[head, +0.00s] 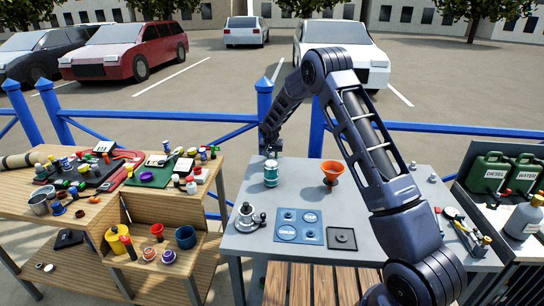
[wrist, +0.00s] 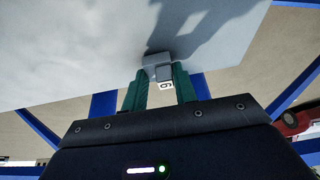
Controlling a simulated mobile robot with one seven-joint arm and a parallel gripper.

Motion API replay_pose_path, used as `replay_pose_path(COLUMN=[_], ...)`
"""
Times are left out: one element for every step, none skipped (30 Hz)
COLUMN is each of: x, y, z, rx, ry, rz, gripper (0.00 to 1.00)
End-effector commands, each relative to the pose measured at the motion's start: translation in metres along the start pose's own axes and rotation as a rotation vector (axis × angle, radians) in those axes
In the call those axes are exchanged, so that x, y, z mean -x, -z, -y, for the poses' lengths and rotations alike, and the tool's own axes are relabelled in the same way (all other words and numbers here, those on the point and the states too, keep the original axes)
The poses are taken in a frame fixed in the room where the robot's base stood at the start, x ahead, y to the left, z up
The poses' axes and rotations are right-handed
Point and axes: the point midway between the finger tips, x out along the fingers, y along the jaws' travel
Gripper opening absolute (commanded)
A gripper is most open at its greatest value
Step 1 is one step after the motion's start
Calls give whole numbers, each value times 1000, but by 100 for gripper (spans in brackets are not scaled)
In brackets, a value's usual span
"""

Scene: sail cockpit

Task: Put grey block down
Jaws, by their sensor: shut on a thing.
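A small grey block (wrist: 157,61) shows between the green fingertips of my gripper (wrist: 159,76) in the wrist view. The fingers are shut on it, one on each side. A pale face with a dark mark like a 6 or 9 shows on its near side. In the head view my gripper (head: 270,150) is at the far edge of the grey table (head: 385,215), behind a teal and white can (head: 271,173). The block cannot be made out there. I cannot tell whether it touches the tabletop.
An orange funnel (head: 332,171) stands right of the can. A silver winch-like fitting (head: 246,218), a blue panel (head: 299,227) and a dark square plate (head: 341,239) lie nearer. A crowded wooden bench (head: 90,222) is at left. Blue railing (head: 230,134) runs behind the table.

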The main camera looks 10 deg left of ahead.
Motion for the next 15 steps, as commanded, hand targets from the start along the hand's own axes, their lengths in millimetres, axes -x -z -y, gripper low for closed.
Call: replay_pose_path(x=[0,0,-1,-2,-2,-3,-2,-2,-2,-2,-2,-2,-2,-2,-2], y=[0,0,0,-1,-1,-1,-1,-1,-1,-1,-1,-1,-1,-1,-1], z=[0,0,0,0,0,0,0,0,0,0,0,0,0,0,0], rx=[0,0,0,0,0,0,0,0,0,0,0,0,0,0,0], ry=[0,0,0,0,0,0,0,0,0,0,0,0,0,0,0], rz=[0,0,0,0,0,0,0,0,0,0,0,0,0,0,0], gripper=[6,6,6,6,6,30,36,42,50,50,50,50,50,50,50])
